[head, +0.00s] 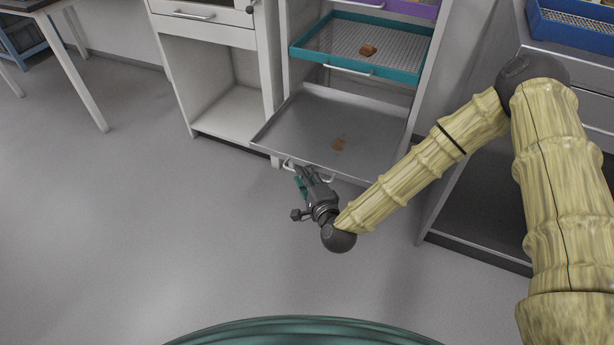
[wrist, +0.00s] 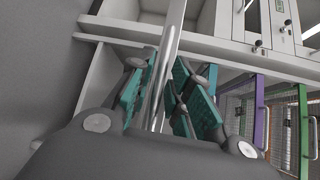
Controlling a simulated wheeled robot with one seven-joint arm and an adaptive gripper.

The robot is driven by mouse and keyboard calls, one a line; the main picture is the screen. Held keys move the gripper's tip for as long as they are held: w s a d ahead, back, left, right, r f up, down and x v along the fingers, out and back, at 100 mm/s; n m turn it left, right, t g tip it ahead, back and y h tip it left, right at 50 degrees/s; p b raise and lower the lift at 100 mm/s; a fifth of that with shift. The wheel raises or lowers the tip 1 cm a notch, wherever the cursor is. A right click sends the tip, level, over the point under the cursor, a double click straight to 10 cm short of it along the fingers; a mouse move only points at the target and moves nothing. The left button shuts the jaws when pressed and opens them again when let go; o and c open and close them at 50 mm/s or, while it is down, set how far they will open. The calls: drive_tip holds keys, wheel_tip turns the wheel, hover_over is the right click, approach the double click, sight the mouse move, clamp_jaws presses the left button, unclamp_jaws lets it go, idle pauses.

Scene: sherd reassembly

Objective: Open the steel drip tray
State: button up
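The steel drip tray (head: 300,125) is a shallow grey tray pulled well out of the bottom of the rack in the head view. A small brown sherd-like patch (head: 338,145) shows on its floor. The tray's pale bar handle (head: 322,175) runs along its front edge. My gripper (head: 301,180) is at the left part of this handle. In the wrist view the shiny handle bar (wrist: 170,45) passes between the teal-padded fingers of my gripper (wrist: 160,85), which look closed around it. The exact pad contact is partly hidden.
Above is a teal mesh tray (head: 425,75) holding a brown sherd (head: 368,50), with a purple tray (head: 415,8) higher. A white cabinet (head: 215,30) stands left, a grey bench with a blue tray (head: 570,30) right. The floor (head: 120,220) left and in front is clear.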

drive_tip(key=shift+o, duration=0.3)
drive_tip(key=shift+d, duration=0.15)
drive_tip(key=v, duration=1.2)
